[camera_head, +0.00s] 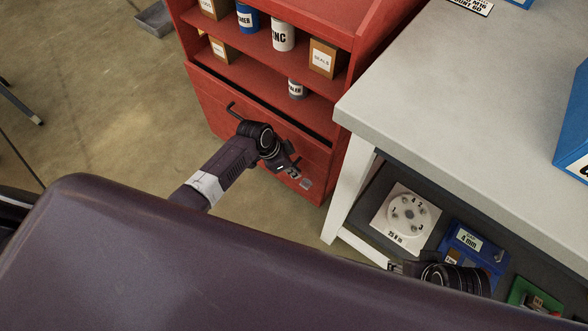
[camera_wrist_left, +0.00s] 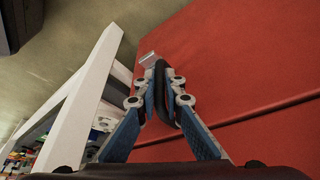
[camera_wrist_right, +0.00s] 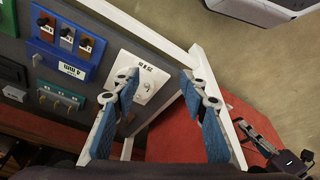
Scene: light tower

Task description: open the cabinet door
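The red cabinet (camera_head: 345,60) stands at the top centre of the head view, with open shelves above and a red door (camera_head: 215,95) below. A dark gap runs along the door's top edge. A dark bar handle (camera_head: 236,108) is on the door's front; part of it is hidden behind my left arm. My left gripper (camera_head: 290,172) is at the door front. In the left wrist view its fingers (camera_wrist_left: 161,82) are closed around the dark bar (camera_wrist_left: 160,88), against the red door face. My right gripper (camera_wrist_right: 157,85) is open and empty beside the workbench, mostly hidden in the head view.
A white-legged workbench (camera_head: 440,90) stands close to the right of the cabinet. Its lower shelf holds a white dial plate (camera_head: 402,222) and a blue box (camera_head: 470,250). Cans and boxes sit on the cabinet shelves.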

